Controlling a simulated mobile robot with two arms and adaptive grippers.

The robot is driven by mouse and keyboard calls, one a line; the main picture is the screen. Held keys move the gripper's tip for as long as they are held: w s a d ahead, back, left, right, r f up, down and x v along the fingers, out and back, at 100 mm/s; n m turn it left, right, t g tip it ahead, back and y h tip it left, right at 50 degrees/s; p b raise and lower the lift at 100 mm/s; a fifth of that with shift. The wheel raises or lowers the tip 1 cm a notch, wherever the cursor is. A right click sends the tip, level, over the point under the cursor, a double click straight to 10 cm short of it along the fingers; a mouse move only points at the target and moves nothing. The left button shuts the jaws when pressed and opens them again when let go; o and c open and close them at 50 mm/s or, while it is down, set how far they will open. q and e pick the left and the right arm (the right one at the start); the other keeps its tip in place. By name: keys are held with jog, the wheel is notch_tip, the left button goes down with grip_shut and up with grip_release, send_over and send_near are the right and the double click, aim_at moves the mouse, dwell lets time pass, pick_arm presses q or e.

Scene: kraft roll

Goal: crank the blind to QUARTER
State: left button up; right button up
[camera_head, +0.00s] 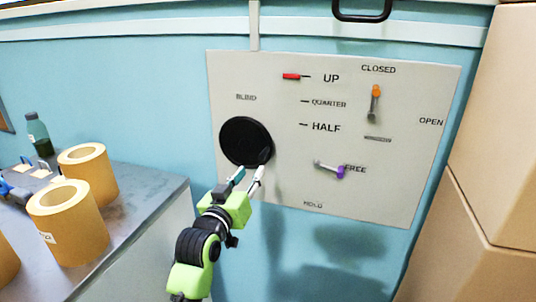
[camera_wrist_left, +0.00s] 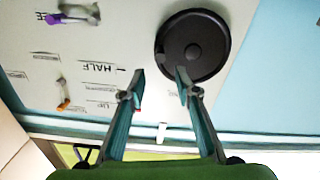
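The black round blind crank (camera_head: 246,141) sits on the grey panel (camera_head: 300,185) under the word BLIND; it also shows in the left wrist view (camera_wrist_left: 205,62). A small dark nub, perhaps its knob, shows at its rim. The red pointer (camera_head: 291,76) is level with the UP mark, above QUARTER (camera_head: 328,104) and HALF. My left gripper (camera_head: 250,176) is just below the crank. In the left wrist view its fingers (camera_wrist_left: 161,78) are apart with nothing between them; one tip overlaps the crank's edge. I cannot tell whether it touches. My right gripper is not in view.
A purple-tipped lever (camera_head: 329,168) points at FREE. An orange-tipped lever (camera_head: 375,103) points up to CLOSED. Kraft rolls (camera_head: 68,222) and a bottle (camera_head: 38,135) stand on the grey counter at left. Cardboard boxes (camera_head: 500,90) stand at right.

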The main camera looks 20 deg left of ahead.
aim_at(264, 154)
pick_arm(q)
jog(key=w+p, duration=0.1)
jog(key=w, duration=1)
jog(key=shift+w+d+p, duration=0.2)
jog(key=shift+p, duration=0.1)
jog(key=shift+w, duration=0.5)
jog(key=shift+c, duration=0.4)
jog(key=shift+f, duration=0.1)
grip_shut()
